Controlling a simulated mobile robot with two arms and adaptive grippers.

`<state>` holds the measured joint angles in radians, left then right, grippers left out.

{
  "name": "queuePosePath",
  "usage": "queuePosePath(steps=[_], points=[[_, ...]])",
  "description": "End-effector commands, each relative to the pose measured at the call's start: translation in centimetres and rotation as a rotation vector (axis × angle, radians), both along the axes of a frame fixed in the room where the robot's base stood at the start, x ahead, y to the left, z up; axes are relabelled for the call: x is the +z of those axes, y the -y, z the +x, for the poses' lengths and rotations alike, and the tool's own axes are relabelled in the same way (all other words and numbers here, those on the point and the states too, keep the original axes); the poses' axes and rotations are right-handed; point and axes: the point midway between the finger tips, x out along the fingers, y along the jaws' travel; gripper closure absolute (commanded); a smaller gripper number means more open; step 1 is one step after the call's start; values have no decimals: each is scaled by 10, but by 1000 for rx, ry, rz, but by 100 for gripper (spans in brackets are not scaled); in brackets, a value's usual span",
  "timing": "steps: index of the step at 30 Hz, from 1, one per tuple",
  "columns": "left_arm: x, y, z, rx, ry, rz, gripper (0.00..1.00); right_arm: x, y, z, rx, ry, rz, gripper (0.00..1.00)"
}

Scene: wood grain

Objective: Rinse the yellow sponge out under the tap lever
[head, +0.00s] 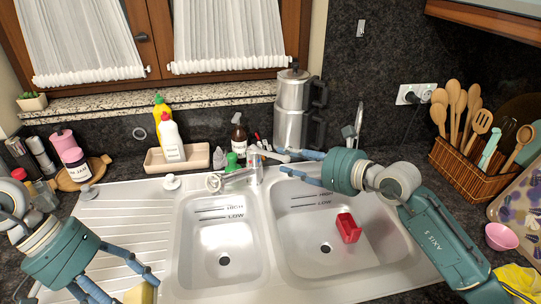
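The yellow sponge (140,293) is at the bottom edge of the head view, partly cut off. It sits between the fingertips of my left gripper (136,291), which appears shut on it, over the drainboard left of the sink. The silver tap (238,177) stands behind the sink, its spout pointing left over the left basin. The pale tap lever (268,154) sticks out to the right from its top. My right gripper (282,161) is open and empty, fingers pointing left, with its tips close to the lever's end. I cannot tell whether they touch. No water shows.
The left basin (222,247) is empty; the right basin (300,225) holds a red object (348,228). Behind are a tray (178,159) with bottles, a spray bottle (239,138) and a tall metal urn (293,110). A utensil basket (467,163) and pink bowl (502,236) stand right.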

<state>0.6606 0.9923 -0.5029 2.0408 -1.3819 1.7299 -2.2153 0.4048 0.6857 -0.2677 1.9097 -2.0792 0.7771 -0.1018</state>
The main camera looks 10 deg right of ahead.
Motion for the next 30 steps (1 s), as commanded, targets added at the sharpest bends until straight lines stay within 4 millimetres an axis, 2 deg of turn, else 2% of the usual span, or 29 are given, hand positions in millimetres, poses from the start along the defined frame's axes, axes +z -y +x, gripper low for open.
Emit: queuePosePath(steps=[3, 8, 11, 21, 30], points=[[-3, 0, 0, 0, 0, 0, 54, -13, 20, 8, -29, -17, -102, 66], [0, 0, 0, 0, 0, 0, 54, -18, 26, 16, -43, -27, -140, 66], [6, 0, 0, 0, 0, 0, 54, -23, 18, 27, -41, -29, -136, 66], [23, 0, 0, 0, 0, 0, 54, -49, -16, 79, -40, -29, -135, 66], [27, 0, 0, 0, 0, 0, 54, -62, -30, 102, -40, -27, -137, 66]])
